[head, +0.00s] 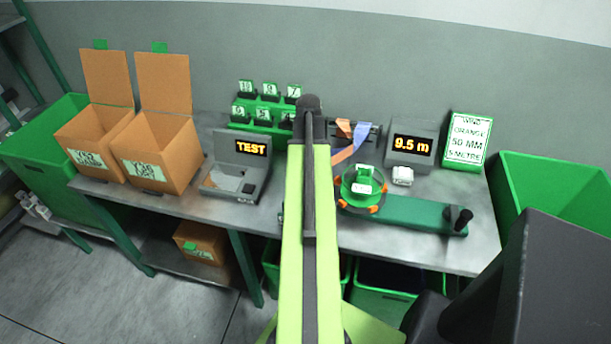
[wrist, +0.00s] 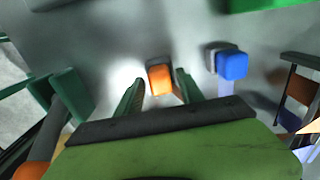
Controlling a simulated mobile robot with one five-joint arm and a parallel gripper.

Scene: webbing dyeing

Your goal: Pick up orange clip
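My gripper (wrist: 159,84) is open, with one green finger on each side of the clip in the picture. The clip appears level with the fingertips and the fingers look apart from it; how far it lies below them I cannot tell. A blue clip (wrist: 232,65) stands to its right with a bluish strip below it. In the head view my arm covers this spot, and neither the clip nor my fingertips show.
A webbing rack (wrist: 299,88) with orange and blue bands is at the right, a green block (wrist: 70,95) at the left. In the head view stand a green winder (head: 410,212), a 9.5 m display (head: 411,148), a TEST device (head: 237,165) and cardboard boxes (head: 160,150).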

